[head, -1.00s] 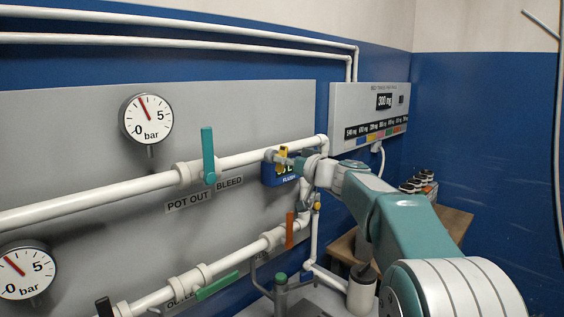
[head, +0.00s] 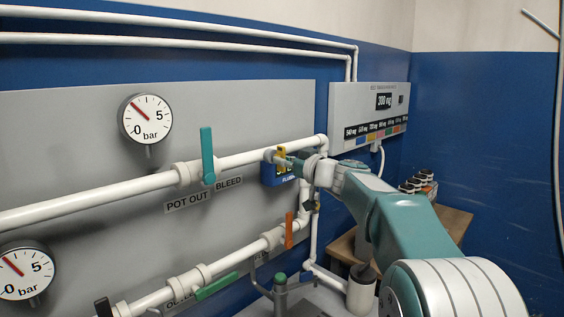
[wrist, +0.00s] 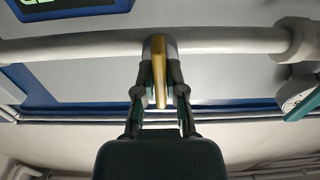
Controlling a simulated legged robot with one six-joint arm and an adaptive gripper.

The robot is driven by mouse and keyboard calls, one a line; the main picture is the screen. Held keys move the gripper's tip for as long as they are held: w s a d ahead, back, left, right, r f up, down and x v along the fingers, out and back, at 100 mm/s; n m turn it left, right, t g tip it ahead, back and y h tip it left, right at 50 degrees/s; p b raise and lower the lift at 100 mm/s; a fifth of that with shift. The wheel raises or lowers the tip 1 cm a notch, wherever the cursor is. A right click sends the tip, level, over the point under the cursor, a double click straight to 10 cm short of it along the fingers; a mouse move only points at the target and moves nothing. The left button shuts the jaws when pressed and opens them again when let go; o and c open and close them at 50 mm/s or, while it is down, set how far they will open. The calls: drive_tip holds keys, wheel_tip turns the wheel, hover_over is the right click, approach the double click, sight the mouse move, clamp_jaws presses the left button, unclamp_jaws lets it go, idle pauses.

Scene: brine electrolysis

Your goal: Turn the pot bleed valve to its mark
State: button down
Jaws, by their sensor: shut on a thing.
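A yellow valve handle (head: 282,152) sits on the upper white pipe, in front of a blue meter (head: 279,176). In the wrist view the yellow handle (wrist: 160,80) stands across the pipe, between the two fingers of my gripper (wrist: 160,92). My gripper (head: 287,159) is shut on this handle, and its fingers partly hide it in the head view. A BLEED label (head: 229,183) is on the panel below the pipe, left of the handle. Any mark for the handle is not clear to me.
A teal lever (head: 207,155) stands upright on the pipe by the POT OUT label (head: 187,200). An orange lever (head: 289,231) and a green lever (head: 216,287) are on the lower pipe. The upper gauge (head: 146,118) hangs left. A wall display (head: 384,101) is at right.

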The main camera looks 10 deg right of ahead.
drive_tip(key=c, duration=0.7)
unclamp_jaws()
drive_tip(key=shift+d+f, duration=0.1)
drive_tip(key=shift+d, duration=0.05)
drive_tip(key=v, duration=1.2)
